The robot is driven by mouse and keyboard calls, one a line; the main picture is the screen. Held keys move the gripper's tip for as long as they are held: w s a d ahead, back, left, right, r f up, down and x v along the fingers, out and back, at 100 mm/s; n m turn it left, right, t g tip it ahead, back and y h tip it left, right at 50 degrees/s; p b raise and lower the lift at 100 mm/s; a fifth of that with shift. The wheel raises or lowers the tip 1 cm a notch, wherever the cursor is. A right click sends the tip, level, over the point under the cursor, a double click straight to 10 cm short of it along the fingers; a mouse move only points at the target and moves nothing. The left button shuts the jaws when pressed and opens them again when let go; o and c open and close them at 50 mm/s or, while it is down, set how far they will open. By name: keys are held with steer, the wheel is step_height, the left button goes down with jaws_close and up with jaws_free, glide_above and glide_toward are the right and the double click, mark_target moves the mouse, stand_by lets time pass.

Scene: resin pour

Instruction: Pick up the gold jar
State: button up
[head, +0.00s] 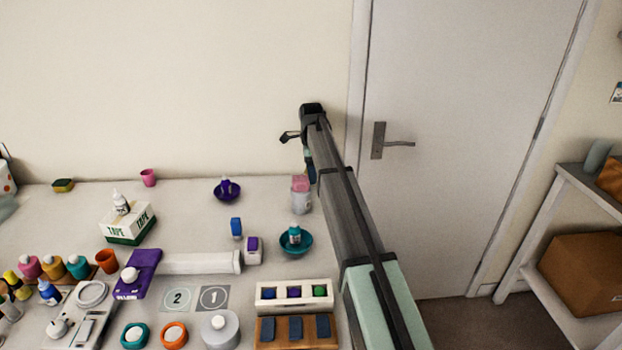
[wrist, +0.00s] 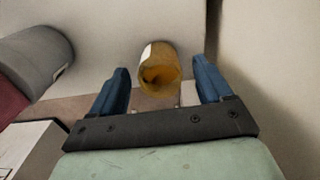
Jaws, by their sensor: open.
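The gold jar (wrist: 161,80) shows in the wrist view as an amber-gold cylinder with a pale label on its left side. It appears in the gap between the two blue fingers of my gripper (wrist: 160,66). The fingers are apart, with a visible gap on each side of the jar. I cannot tell how far down between the fingers it sits. In the head view my arm reaches toward the back of the table, and I cannot make out the gold jar there. My gripper (head: 309,162) is mostly hidden by the arm in that view.
A jar with a pink top (head: 301,196) stands just left of my arm. A teal bowl (head: 306,244) holds a small bottle nearby. A purple bowl (head: 221,195) is farther left. The wall and door (head: 450,120) lie behind. In the wrist view a grey cylinder (wrist: 38,62) is left.

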steer(key=shift+f, duration=0.2)
steer(key=c, duration=1.1)
